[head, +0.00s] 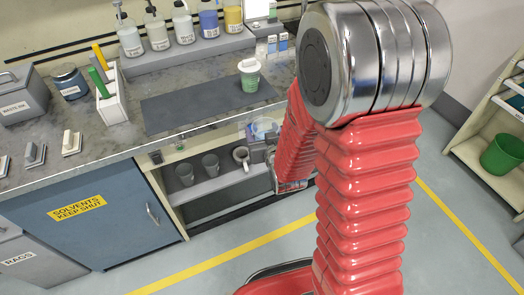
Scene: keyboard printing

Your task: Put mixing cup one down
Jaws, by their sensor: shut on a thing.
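My gripper (262,138) is at the front edge of the counter, near the picture's centre, with my red-sleeved arm reaching to it from the right. It is shut on a small pale, see-through cup (263,126), which looks like a mixing cup with something bluish in or behind it. The cup is partly hidden by the gripper, and any label on it is too small to read. It appears in front of the counter edge and above the open shelf; I cannot tell whether it touches anything.
A dark mat (190,109) lies on the counter (130,140), mostly bare. Grey cups (210,164) and a mug (241,156) stand on the shelf below. Several bottles (184,25) line the back ledge.

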